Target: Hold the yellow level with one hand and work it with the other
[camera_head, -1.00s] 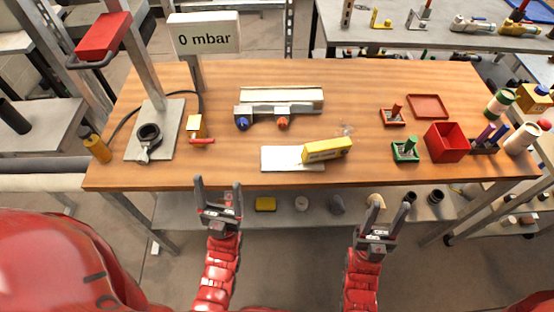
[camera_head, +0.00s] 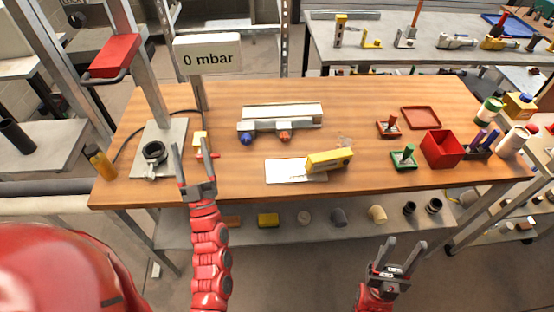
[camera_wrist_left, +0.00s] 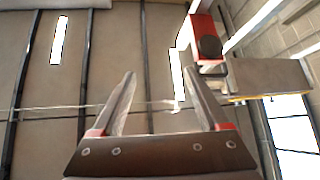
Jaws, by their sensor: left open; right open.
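The yellow level (camera_head: 330,160) lies on the wooden table, partly over a white sheet (camera_head: 290,171), near the front middle. My left gripper (camera_head: 193,165) is open and empty, in front of the table's left part, to the left of the level and apart from it. Its two open fingers also show in the left wrist view (camera_wrist_left: 160,105) with nothing between them. My right gripper (camera_head: 403,250) is open and empty, low in front of the table edge, below and right of the level.
A stand with a "0 mbar" sign (camera_head: 208,54) is at the left. A white rail device with blue and red knobs (camera_head: 282,116) lies behind the level. A red box (camera_head: 442,148) and a green holder (camera_head: 404,158) stand at the right. The shelf below holds several small items.

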